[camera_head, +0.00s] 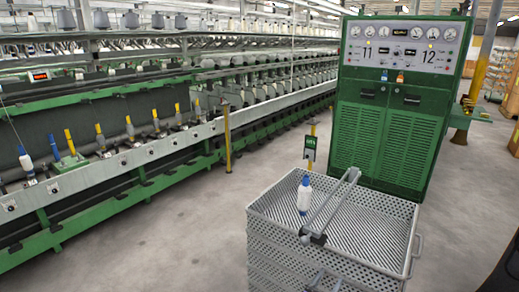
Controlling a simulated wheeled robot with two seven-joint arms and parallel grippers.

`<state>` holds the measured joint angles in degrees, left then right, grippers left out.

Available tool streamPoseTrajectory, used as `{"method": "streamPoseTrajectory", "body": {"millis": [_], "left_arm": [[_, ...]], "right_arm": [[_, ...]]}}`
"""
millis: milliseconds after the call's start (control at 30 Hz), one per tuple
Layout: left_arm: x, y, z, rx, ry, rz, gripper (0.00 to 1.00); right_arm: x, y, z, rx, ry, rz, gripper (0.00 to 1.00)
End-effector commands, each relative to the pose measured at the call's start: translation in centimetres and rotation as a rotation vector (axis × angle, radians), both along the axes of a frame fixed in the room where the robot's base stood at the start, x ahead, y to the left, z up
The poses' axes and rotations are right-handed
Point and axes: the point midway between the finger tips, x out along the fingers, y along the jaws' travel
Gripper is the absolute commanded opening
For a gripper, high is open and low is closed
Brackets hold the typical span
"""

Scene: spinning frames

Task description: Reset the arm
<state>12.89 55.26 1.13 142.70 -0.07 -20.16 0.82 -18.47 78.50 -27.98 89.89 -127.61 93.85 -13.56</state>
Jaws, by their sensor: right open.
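My right gripper (506,264) shows only as a dark shape cut off by the lower right edge, apart from the cart and touching nothing that I can see. Its fingers are hard to make out. My left gripper is not in view. A grey perforated cart (262,232) stands at the lower middle. A white bobbin with a blue top (304,198) stands upright inside it, near its left side.
A long spinning frame (150,153) with yellow and blue bobbins runs along the left. A green control cabinet (385,138) stands behind the cart. A yellow post (227,138) stands by the frame. Grey floor (185,225) is clear between frame and cart.

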Motion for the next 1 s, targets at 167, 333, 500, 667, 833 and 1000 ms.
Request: {"method": "streamPoseTrajectory", "body": {"millis": [167, 333, 500, 667, 833, 1000], "left_arm": [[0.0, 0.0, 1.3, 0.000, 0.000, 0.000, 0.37], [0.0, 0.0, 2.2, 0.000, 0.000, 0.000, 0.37], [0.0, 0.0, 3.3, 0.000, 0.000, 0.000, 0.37], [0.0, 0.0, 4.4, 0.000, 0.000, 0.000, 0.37], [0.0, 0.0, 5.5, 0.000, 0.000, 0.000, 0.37], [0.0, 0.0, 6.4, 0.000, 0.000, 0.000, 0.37]], "right_arm": [[-7.6, -7.1, -8.2, 0.376, 0.249, -0.330, 0.62], [-17.8, -8.2, -15.2, 0.779, 0.398, -0.652, 0.62], [-28.5, -3.6, -19.5, 1.231, 0.435, -1.005, 0.62], [-35.3, 4.3, -20.0, 1.660, 0.313, -1.344, 0.62], [-37.4, 11.9, -17.7, 2.041, -0.020, -1.663, 0.62], [-36.4, 15.2, -14.9, 2.265, -0.492, -1.863, 0.62]]}}
